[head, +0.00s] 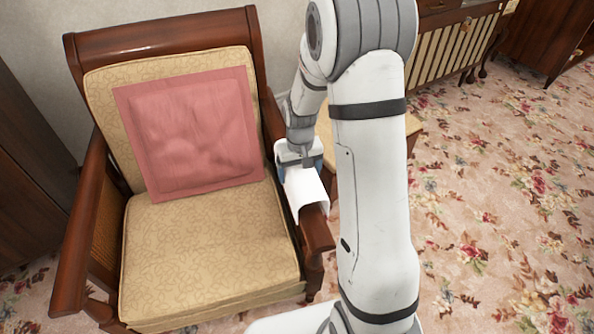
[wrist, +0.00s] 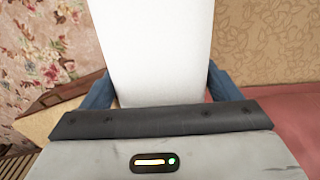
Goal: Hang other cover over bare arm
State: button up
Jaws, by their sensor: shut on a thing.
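The white cover (head: 307,190) is at the armchair's right arm (head: 317,236), whose bare wooden front end shows below it. I cannot tell whether the cover rests on the wood or hangs just above it. My gripper (head: 300,163) is shut on the cover's rear end, above that arm. In the wrist view the white cover (wrist: 158,45) runs between the blue fingers of my gripper (wrist: 158,88). The armchair's left arm (head: 82,235) shows as bare brown wood, with no cover seen on it.
The armchair has a patterned tan seat (head: 210,255) and a pink cushion (head: 190,130) against its back. A small wooden table (head: 415,128) stands behind my arm. A slatted cabinet (head: 460,45) is at the back. Flowered carpet (head: 500,200) is open on the right.

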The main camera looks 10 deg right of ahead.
jog(key=shift+f+b, duration=1.55)
jog(key=shift+f, duration=1.15)
jog(key=o, duration=0.9)
notch_tip(320, 180, up, 8)
jog(key=shift+f+p, duration=0.1)
jog(key=shift+p, duration=1.15)
jog(key=s+r+t+p, duration=0.1)
jog(key=s+r+p, duration=0.6)
jog(key=r, duration=0.5)
jog(key=s+r+p, duration=0.7)
jog(key=r, duration=0.6)
jog(key=s+r+t+p, duration=0.1)
jog(key=s+r+p, duration=0.6)
jog(key=r, duration=0.6)
jog(key=shift+a+t+p, duration=0.3)
jog(key=shift+a+p, duration=0.1)
jog(key=shift+p, duration=0.15)
